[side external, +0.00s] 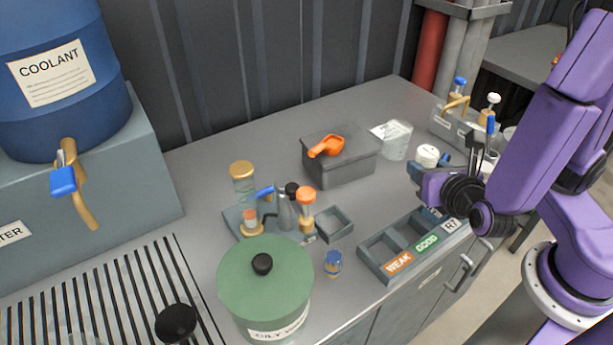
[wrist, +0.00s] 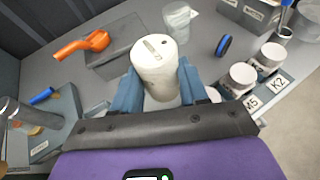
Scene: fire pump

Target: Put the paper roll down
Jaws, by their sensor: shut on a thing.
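My gripper (wrist: 155,85) is shut on a white cylinder, the paper roll (wrist: 154,66), with one blue finger on each side of it. The roll's top faces the wrist camera and carries a small pale grey strip. In the side view the roll (side external: 427,154) shows as a white round end between the fingertips of my gripper (side external: 430,172), over the right part of the grey counter (side external: 380,215). Its lower part is hidden by the fingers, and I cannot tell whether it touches the counter.
A grey box (side external: 340,162) with an orange scoop (side external: 326,146) stands left of the roll, with a clear container (side external: 396,138) behind. White-lidded jars (wrist: 268,58) and a blue ring (wrist: 224,45) are to the right in the wrist view. A labelled tray (side external: 383,262) lies nearer the front edge.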

